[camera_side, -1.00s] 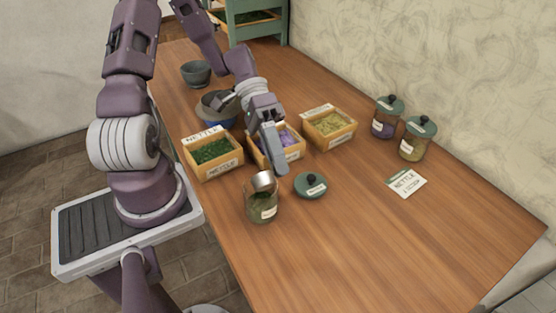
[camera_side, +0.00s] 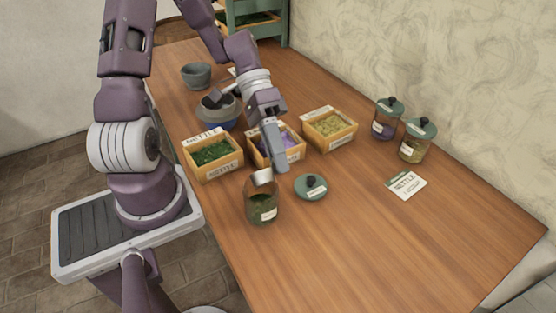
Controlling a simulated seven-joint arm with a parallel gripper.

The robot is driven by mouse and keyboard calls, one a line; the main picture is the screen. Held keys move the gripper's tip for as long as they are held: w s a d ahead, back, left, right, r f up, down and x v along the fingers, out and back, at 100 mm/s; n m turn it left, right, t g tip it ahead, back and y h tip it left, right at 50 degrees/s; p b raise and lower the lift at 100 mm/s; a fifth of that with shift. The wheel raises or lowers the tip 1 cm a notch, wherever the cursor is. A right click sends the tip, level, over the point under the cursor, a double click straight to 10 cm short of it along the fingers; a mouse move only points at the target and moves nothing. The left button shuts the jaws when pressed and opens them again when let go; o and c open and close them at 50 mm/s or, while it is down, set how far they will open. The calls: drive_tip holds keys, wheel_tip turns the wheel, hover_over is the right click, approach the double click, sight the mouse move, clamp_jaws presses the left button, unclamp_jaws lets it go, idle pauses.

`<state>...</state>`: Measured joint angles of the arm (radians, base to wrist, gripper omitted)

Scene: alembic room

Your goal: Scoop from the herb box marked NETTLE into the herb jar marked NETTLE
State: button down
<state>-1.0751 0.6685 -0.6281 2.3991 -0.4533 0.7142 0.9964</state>
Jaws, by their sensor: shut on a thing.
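My gripper (camera_side: 269,133) is shut on a scoop, whose metal cup (camera_side: 263,176) is at the mouth of an open glass jar (camera_side: 261,206). The cup's contents cannot be seen. The jar stands upright near the table's left edge, holds some green herb, and its label is too small to read. A green lid with a dark knob (camera_side: 311,187) lies on the table to the jar's right. The wooden box marked NETTLE (camera_side: 221,173) holds dark green herb and stands behind the jar, to the left.
A box of purple herb (camera_side: 285,158) and a box of yellowish herb (camera_side: 330,145) stand right of the NETTLE box. Two lidded jars (camera_side: 385,123) (camera_side: 414,145) stand near the wall. A NETTLE card (camera_side: 406,185) lies before them. Grey bowls (camera_side: 196,76) are behind. The front right table is clear.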

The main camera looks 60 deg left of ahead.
drive_tip(key=y, duration=0.3)
drive_tip(key=r+y, duration=0.1)
drive_tip(key=y, duration=0.3)
drive_tip(key=t+y, duration=0.1)
drive_tip(key=y, duration=0.2)
drive_tip(key=shift+r+y, duration=0.35)
drive_tip(key=shift+y, duration=0.05)
